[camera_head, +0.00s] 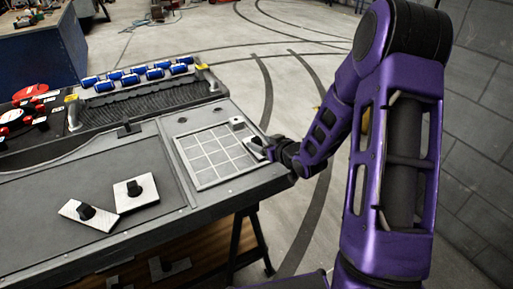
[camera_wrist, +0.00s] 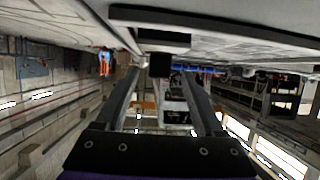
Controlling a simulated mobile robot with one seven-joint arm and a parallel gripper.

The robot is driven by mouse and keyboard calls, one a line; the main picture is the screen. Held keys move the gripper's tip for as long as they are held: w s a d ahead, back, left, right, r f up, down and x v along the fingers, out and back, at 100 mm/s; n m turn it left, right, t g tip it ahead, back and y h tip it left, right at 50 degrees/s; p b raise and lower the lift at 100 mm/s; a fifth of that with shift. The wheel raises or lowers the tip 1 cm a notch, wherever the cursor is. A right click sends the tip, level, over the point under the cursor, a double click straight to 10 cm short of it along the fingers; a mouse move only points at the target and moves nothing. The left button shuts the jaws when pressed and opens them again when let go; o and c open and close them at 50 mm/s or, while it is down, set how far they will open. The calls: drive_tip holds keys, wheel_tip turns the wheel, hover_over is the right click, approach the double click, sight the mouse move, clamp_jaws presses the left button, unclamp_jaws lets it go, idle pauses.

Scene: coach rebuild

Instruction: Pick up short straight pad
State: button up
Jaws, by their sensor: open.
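My gripper (camera_head: 268,149) is at the right edge of the gridded panel (camera_head: 189,158), low over the bench. In the wrist view its two fingers (camera_wrist: 160,74) are apart, with a dark knob (camera_wrist: 160,65) between or just beyond the tips; contact cannot be told. A small pale pad (camera_head: 255,143) lies at the gripper's tips, partly hidden by it. Another small pale pad (camera_head: 237,123) lies on the grid's far right corner. A square white pad (camera_head: 146,197) and an oblong pale pad (camera_head: 103,218), both with black knobs, lie left on the bench. Which is the short straight pad is unclear.
A rack of blue rollers (camera_head: 137,76) stands along the bench's far side, with red parts (camera_head: 30,92) to the left. A small black block (camera_head: 129,129) sits beyond the grid's left side. The floor right of the bench is open.

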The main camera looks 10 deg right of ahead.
sight(259, 141)
drive_tip(key=x, duration=0.3)
drive_tip(key=shift+w, duration=0.2)
drive_tip(key=shift+c, duration=0.3)
clamp_jaws()
